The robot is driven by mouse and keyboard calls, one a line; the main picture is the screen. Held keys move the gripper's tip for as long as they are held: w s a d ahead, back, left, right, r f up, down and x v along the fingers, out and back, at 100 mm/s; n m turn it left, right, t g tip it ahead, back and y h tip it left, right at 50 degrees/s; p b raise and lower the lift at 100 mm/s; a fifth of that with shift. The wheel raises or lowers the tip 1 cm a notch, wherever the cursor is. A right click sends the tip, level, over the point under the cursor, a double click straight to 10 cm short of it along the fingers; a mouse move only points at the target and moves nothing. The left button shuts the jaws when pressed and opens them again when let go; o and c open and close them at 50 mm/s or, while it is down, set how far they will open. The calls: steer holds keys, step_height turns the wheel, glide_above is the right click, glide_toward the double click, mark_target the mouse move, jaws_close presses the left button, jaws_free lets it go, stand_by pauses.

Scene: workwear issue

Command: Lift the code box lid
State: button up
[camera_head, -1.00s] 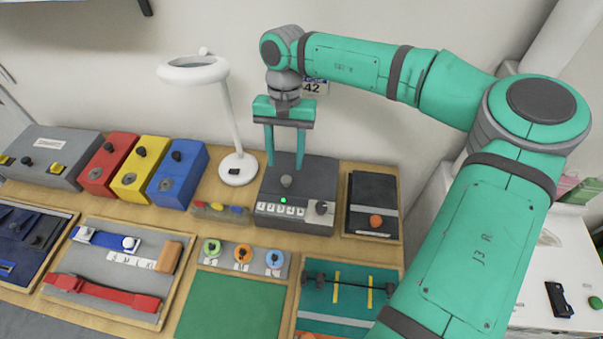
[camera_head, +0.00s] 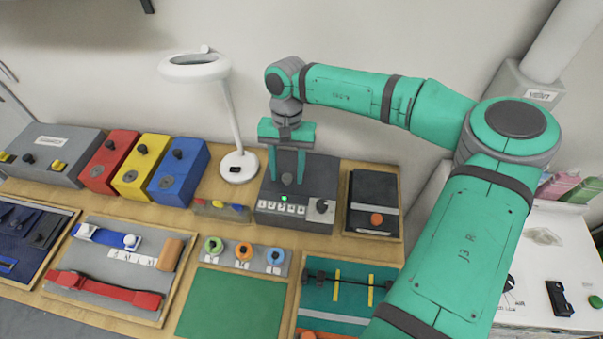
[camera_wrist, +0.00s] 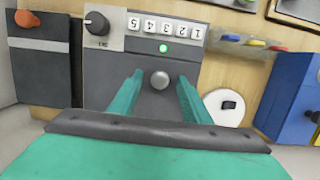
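The code box (camera_head: 318,180) is a dark grey box at the back of the bench. Its front has a row of number tiles (camera_head: 280,209), a lit green light and a black dial (camera_head: 321,206). A round grey knob (camera_head: 287,179) stands on its lid; the knob also shows in the wrist view (camera_wrist: 159,80). The lid looks shut. My gripper (camera_head: 287,180) points down over the lid, its two green fingers apart on either side of the knob. In the wrist view my gripper (camera_wrist: 159,78) has a visible gap between each finger and the knob.
A white lamp (camera_head: 237,165) stands just left of the box, with blue (camera_head: 178,172), yellow and red boxes beyond it. A wooden tray (camera_head: 374,205) with a dark case is close on the right. The wall is behind. A green mat (camera_head: 232,305) lies in front.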

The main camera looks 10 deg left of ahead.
steer(key=c, duration=0.8)
steer(key=shift+r, duration=0.1)
steer(key=shift+w+r, duration=0.2)
steer(key=shift+r, duration=0.3)
steer(key=shift+w+r, duration=0.15)
steer(key=shift+r, duration=0.3)
steer(key=shift+w+r, duration=0.5)
steer(key=shift+r, duration=0.4)
steer(key=shift+w+r, duration=0.1)
